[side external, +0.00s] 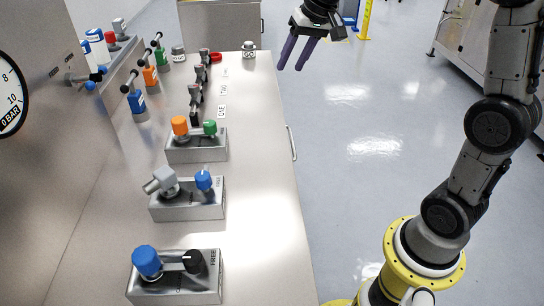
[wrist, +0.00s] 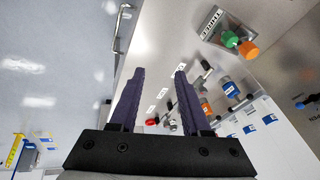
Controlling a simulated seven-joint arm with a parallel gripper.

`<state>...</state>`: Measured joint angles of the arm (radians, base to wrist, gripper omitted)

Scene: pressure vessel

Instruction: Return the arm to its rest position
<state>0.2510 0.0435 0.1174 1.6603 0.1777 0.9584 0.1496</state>
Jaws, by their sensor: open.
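My gripper (side external: 296,52) is at the top of the side external view, high and just right of the steel bench's far end. Its two dark purple fingers point down and stand apart, with nothing between them. In the wrist view my gripper (wrist: 155,95) shows both fingers spread and empty, with the bench surface behind them. My arm rises from a yellow base ring at the lower right of the side external view.
The steel bench (side external: 262,200) carries several metal blocks with coloured knobs, such as the near block (side external: 175,287). A panel with coloured valve handles and a pressure gauge (side external: 10,98) stand at left. The floor (side external: 365,150) right of the bench is clear.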

